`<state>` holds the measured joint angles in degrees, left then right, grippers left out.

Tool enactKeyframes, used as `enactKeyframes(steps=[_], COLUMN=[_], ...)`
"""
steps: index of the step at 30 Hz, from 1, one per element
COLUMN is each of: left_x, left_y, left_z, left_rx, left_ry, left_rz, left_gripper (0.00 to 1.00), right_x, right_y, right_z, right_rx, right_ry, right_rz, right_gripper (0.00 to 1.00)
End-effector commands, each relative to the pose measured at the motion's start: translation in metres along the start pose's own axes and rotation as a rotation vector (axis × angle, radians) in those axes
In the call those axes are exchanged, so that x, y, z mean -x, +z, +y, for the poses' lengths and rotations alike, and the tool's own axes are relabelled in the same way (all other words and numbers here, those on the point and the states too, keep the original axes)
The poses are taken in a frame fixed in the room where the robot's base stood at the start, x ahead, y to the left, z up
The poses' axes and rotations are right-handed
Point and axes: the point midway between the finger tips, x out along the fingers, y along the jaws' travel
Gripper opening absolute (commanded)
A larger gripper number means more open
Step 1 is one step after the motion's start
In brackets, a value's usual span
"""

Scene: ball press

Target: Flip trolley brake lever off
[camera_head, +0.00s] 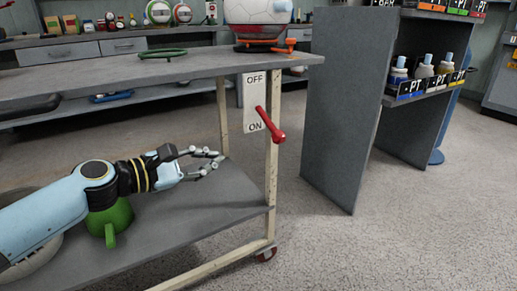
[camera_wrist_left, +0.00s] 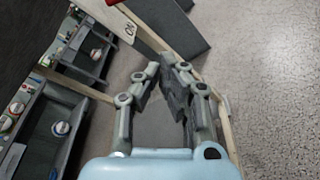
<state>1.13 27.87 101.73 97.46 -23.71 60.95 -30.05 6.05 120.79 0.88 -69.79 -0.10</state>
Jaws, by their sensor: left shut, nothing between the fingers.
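The trolley (camera_head: 150,70) has a white plate (camera_head: 254,92) on its corner post, marked OFF at the top and ON at the bottom. The red brake lever (camera_head: 270,124) points down to the right, its knob end near the ON mark. In the left wrist view the plate (camera_wrist_left: 122,26) and a bit of the red lever (camera_wrist_left: 112,2) show at the top edge. My left gripper (camera_head: 219,159) is shut and empty. It is left of and below the lever, apart from it, between the trolley's upper and lower shelves. My right gripper is not in view.
A green mug (camera_head: 110,220) stands on the lower shelf under my left arm. A ball sits on a stand (camera_head: 263,45) on the trolley top, near a green ring (camera_head: 162,54). A grey cabinet (camera_head: 335,110) stands to the right. The floor between is clear.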

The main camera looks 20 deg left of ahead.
Motion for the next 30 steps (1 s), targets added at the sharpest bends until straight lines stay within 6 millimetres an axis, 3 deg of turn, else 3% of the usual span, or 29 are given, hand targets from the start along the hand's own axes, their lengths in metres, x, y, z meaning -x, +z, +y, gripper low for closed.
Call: enactKeyframes(steps=[8, 22, 25, 30], left_x=[-0.010, -0.103, -0.105, -0.109], left_y=[0.000, -0.002, 0.018, 0.035], left_z=[0.001, -0.003, 0.001, 0.000], left_rx=[0.001, 0.003, 0.000, 0.000], left_ry=[0.004, 0.000, 0.001, 0.001], left_rz=[0.000, 0.000, -0.002, -0.001], left_gripper=[0.00, 0.00, 0.00, 0.00], right_x=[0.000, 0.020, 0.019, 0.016], right_y=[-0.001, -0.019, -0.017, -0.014], right_z=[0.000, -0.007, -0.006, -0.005], right_rx=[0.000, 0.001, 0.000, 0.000], right_ry=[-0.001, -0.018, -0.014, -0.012], right_rz=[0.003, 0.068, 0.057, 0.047], right_gripper=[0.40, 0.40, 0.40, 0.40])
